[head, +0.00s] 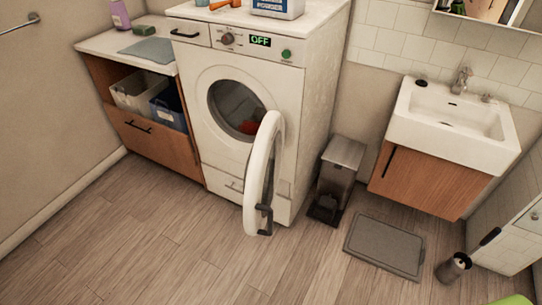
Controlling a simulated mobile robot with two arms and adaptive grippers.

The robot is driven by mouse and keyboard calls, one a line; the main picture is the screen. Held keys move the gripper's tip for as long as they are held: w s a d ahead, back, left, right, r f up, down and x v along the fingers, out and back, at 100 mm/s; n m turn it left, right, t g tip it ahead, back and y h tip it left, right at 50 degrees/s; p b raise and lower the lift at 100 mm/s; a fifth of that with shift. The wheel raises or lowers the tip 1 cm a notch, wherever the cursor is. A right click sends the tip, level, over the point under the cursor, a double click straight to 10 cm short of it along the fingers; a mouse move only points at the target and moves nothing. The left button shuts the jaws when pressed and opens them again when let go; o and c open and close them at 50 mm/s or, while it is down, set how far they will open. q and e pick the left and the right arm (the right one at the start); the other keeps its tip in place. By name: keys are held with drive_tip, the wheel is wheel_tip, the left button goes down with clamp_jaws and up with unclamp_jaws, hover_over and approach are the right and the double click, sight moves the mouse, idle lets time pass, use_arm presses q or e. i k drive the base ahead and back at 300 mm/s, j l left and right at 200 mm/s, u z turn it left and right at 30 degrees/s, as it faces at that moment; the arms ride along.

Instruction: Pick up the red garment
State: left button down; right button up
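A red garment (249,127) shows as a small red patch inside the drum of the white washing machine (222,166). Most of it is hidden by the drum's rim and the door. The machine's round door (262,172) stands open and swings out toward me, with a dark handle at its lower edge. The display on the machine reads OFF. Neither of my grippers is in the head view.
A trash bin (341,168) stands right of the machine. A grey mat (385,246) and a dark cylinder (453,267) lie farther right, below the sink (453,119). A wooden cabinet (150,137) with bins stands left. The wooden floor in front is clear.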

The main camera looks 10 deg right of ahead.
sight(247, 127)
drive_tip(key=i+j+z, duration=0.1)
drive_tip(key=j, duration=0.25)
drive_tip(key=i+j, duration=0.3)
drive_tip(key=i+j+z, duration=0.15)
drive_tip(key=j, duration=0.25)
drive_tip(key=i+j+z, duration=0.1)
drive_tip(key=i+j, duration=0.15)
drive_tip(key=j, duration=0.15)
drive_tip(key=i+j, duration=0.15)
drive_tip(key=j, duration=0.25)
drive_tip(key=z, duration=0.05)
